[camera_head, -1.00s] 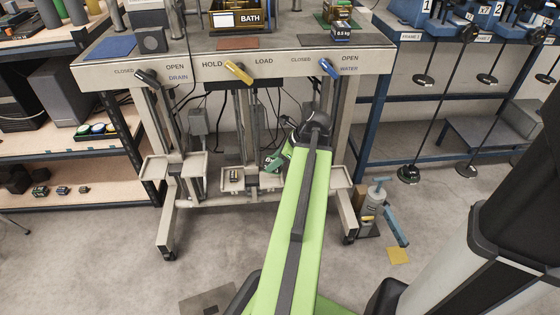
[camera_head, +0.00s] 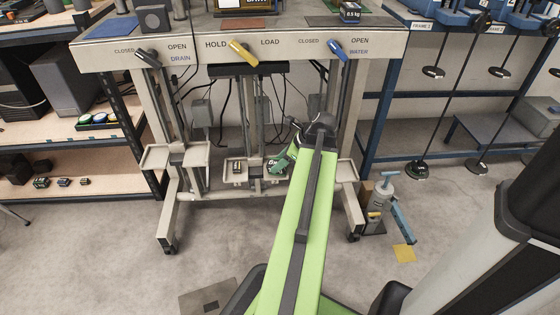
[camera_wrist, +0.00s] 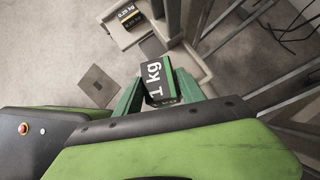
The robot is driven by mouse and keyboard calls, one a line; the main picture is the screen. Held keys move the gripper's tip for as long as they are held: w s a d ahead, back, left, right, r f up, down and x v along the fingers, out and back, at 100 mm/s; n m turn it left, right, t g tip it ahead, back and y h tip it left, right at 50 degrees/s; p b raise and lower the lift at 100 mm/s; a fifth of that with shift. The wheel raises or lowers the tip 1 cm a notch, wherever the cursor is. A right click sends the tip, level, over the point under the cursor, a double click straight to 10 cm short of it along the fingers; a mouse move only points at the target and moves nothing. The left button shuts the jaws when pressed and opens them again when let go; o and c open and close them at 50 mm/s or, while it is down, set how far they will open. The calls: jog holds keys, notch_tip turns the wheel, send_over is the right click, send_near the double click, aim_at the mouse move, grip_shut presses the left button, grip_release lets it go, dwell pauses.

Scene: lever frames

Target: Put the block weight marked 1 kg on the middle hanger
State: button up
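The black 1 kg block weight (camera_wrist: 160,80), with a green stripe and white lettering, sits between the two green fingers of my gripper (camera_wrist: 158,92) in the wrist view. My gripper (camera_head: 281,162) appears shut on it. In the head view the gripper is at the right side of the middle hanger (camera_head: 232,181), partly covering its right pan. In the wrist view the block overlaps part of the hanger's pale pan, so I cannot tell whether they touch. Small 0.25 kg blocks (camera_wrist: 130,17) lie on the hanger's other pan.
The left hanger (camera_head: 155,157) and right hanger (camera_head: 348,171) flank the middle one under the bench. The yellow HOLD/LOAD lever (camera_head: 243,53) is above. A floor jack (camera_head: 379,205) stands right of the frame's leg. Shelves with weights (camera_head: 62,182) are at the left.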

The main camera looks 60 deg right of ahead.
jog(key=o, duration=0.3)
jog(key=shift+r, duration=0.1)
jog(key=p+v, duration=1)
jog(key=v, duration=0.2)
jog(key=shift+r+p, duration=0.3)
